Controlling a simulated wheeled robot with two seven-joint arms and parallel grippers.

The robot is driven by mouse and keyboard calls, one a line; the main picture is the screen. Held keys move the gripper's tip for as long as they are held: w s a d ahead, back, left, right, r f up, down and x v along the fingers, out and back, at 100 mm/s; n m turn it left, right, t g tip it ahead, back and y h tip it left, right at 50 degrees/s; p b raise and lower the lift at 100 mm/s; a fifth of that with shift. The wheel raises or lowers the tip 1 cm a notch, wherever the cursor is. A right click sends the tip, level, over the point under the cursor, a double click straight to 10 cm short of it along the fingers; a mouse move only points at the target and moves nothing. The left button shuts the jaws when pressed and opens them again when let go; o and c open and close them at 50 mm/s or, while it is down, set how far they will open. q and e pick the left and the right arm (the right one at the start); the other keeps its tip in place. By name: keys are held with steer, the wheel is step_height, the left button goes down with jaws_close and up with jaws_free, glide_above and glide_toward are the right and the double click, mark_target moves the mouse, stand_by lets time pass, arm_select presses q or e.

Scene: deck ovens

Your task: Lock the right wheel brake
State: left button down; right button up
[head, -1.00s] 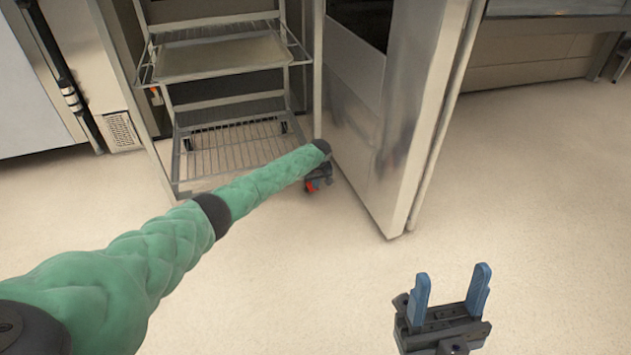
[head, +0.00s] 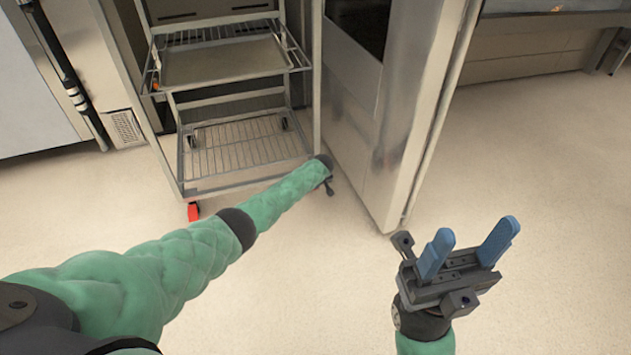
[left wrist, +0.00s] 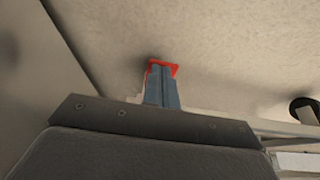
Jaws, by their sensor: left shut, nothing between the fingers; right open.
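The right front wheel is hidden behind my left forearm in the head view. In the left wrist view a red brake lever (left wrist: 163,65) shows right at the tips of my left gripper (left wrist: 161,88). Its blue fingers are shut together and overlap the red lever; I cannot tell whether they touch it. In the head view only a dark bit of the left gripper shows. My right gripper (head: 469,250) is open and empty above the floor.
The open steel door (head: 400,130) stands close to the right of my left gripper. Cabinet walls enclose the trolley. The floor (head: 545,190) on the right is clear.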

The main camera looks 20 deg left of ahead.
arm_select(q)
steer(key=shift+s+d+f+t+y+p, duration=0.15)
steer(key=shift+f+t, duration=0.1)
steer(key=shift+f, duration=0.3)
steer(key=shift+s+d+f+t+y+p, duration=0.15)
steer(key=shift+f+t, duration=0.1)
steer(key=shift+f, duration=0.25)
steer(key=shift+a+r, duration=0.1)
steer(key=shift+r, duration=0.1)
steer(key=shift+r+p, duration=0.7)
steer(key=shift+p, duration=0.15)
